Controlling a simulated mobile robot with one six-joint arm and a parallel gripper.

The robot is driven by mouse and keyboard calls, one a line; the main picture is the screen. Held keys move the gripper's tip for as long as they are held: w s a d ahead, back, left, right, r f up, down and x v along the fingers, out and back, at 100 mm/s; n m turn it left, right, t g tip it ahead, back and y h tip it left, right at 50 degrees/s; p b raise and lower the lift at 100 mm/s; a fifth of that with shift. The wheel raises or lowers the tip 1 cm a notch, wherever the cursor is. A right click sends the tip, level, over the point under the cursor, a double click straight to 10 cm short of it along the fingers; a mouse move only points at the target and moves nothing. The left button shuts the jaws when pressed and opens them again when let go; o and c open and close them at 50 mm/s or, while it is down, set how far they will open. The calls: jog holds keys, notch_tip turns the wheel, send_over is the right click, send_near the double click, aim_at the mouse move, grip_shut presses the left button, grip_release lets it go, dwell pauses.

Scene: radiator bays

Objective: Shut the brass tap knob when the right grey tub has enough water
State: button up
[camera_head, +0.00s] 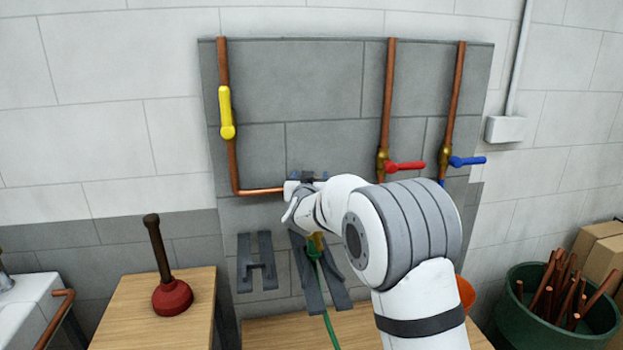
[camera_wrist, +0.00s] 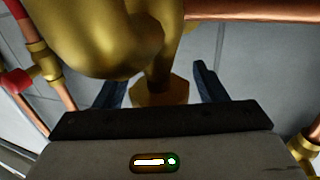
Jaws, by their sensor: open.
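The brass tap knob (camera_wrist: 95,35) fills the upper left of the wrist view, very close to the camera. Its brass stem (camera_wrist: 160,75) runs down to a hexagonal brass fitting between the two dark blue fingers of my gripper (camera_wrist: 160,80). The fingers are apart, one on each side of the fitting; I cannot tell whether either touches it. In the head view my gripper (camera_head: 306,178) is at the wall by the end of the horizontal copper pipe (camera_head: 263,191), and my arm hides the tap. No grey tub or water is visible.
A yellow lever (camera_head: 227,112), red lever (camera_head: 405,166) and blue lever (camera_head: 467,161) sit on copper pipes. A green hose (camera_head: 315,255) hangs below my gripper. A plunger (camera_head: 172,297) stands on the left wooden table. A green bin (camera_head: 535,320) of copper pipes is at right.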

jog(key=s+b, duration=0.1)
jog(key=s, duration=0.6)
jog(key=shift+s, duration=0.4)
